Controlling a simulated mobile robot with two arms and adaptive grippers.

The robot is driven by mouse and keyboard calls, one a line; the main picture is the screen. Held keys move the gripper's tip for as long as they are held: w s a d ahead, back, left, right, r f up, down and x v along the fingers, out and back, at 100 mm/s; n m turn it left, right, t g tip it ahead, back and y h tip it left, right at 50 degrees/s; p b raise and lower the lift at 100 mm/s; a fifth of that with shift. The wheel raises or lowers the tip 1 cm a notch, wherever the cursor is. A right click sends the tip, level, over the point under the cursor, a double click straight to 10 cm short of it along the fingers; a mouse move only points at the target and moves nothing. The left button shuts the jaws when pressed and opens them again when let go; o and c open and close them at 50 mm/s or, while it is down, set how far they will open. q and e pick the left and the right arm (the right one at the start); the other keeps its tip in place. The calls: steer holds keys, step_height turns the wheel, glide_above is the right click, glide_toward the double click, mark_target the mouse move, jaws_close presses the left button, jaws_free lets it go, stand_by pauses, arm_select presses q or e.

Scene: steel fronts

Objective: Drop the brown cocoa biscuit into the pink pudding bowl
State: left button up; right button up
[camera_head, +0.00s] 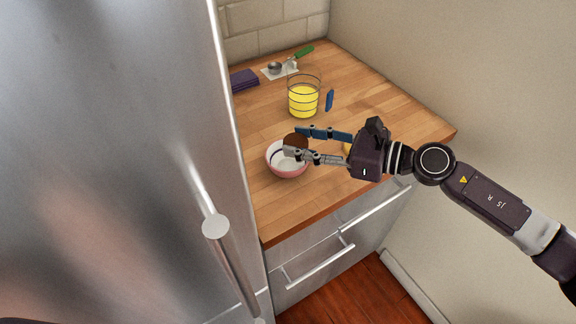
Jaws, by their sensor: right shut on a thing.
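The brown cocoa biscuit (295,140) is a dark round disc between the fingertips of my right gripper (297,142). My right gripper is shut on it and reaches in from the right. The pink pudding bowl (286,172) stands on the wooden worktop, white inside. The biscuit shows over the far part of the bowl's opening; how high it is above the bowl I cannot tell. One finger crosses the bowl's right rim in the picture. My left gripper is not in view.
A dark purple folded cloth (244,80) and a green-handled scoop (289,61) lie further back. A yellow thing is partly hidden behind my right gripper. A steel fridge (110,150) stands close on the left.

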step_height(320, 180, down, 2)
steer(key=shift+f+b, duration=0.2)
steer(key=shift+b, duration=0.35)
steer(key=shift+f, duration=0.1)
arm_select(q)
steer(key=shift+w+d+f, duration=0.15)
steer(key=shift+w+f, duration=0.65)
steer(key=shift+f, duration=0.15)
arm_select(e)
steer(key=o, duration=1)
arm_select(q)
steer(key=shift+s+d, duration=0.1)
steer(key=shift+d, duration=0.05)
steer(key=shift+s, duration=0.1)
arm_select(e)
steer(key=shift+d, duration=0.15)
steer(key=v, duration=1.2)
